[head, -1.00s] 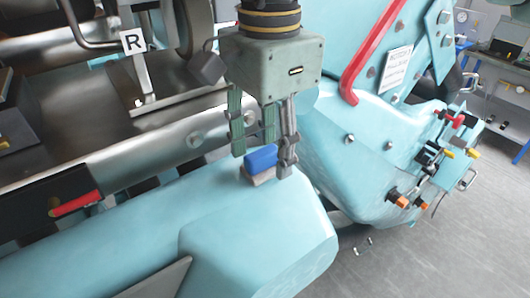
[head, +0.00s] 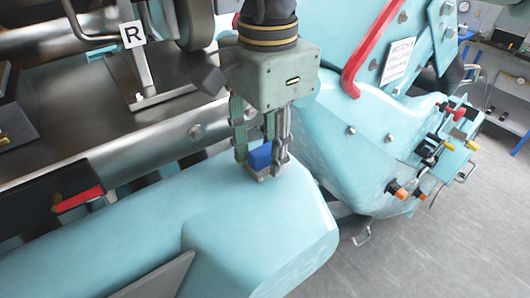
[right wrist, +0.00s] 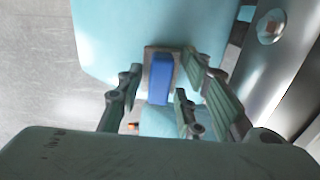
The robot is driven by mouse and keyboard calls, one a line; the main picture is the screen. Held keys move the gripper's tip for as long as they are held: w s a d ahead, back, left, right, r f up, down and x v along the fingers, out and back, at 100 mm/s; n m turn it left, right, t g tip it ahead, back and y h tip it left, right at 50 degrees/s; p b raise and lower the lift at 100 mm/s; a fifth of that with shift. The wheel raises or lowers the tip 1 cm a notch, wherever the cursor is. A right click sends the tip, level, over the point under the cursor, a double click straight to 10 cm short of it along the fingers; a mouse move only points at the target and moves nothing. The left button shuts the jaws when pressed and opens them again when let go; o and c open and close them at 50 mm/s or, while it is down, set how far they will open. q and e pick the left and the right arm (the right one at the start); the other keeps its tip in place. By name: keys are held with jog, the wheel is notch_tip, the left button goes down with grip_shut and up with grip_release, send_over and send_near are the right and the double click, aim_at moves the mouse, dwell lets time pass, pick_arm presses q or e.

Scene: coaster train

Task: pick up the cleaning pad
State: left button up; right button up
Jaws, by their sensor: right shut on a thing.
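The cleaning pad (head: 261,157) is a small block with a blue top and a grey-beige base. It is at the upper surface of the light blue rounded housing (head: 255,225) in the head view; I cannot tell whether it touches that surface. My right gripper (head: 262,165) points down over it, with its fingers on both sides of the pad, shut on it. In the right wrist view the pad (right wrist: 161,78) lies between the fingers of the gripper (right wrist: 160,88). My left gripper is not in view.
A red bent handle (head: 372,48) rises on the blue machine at the right of the gripper. A metal rail (head: 150,150) runs behind the housing, with a red-handled tool (head: 78,199) at the left. Valves and knobs (head: 440,150) stick out at the right. Grey floor lies beyond.

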jog(key=shift+r, duration=0.1)
jog(key=shift+w+r+b, duration=0.1)
jog(key=shift+r+b, duration=0.5)
jog(key=shift+b, duration=0.05)
jog(key=d+r+b, duration=0.2)
jog(key=r, duration=0.1)
jog(key=shift+s+d+r+b, duration=0.15)
jog(key=shift+s+r+b, duration=0.15)
jog(key=shift+s+b, duration=0.1)
jog(key=s+d+r+b, duration=0.1)
jog(key=s+d+r, duration=0.2)
jog(key=d+r, duration=0.3)
jog(key=shift+d+b, duration=0.3)
jog(key=shift+d, duration=1.1)
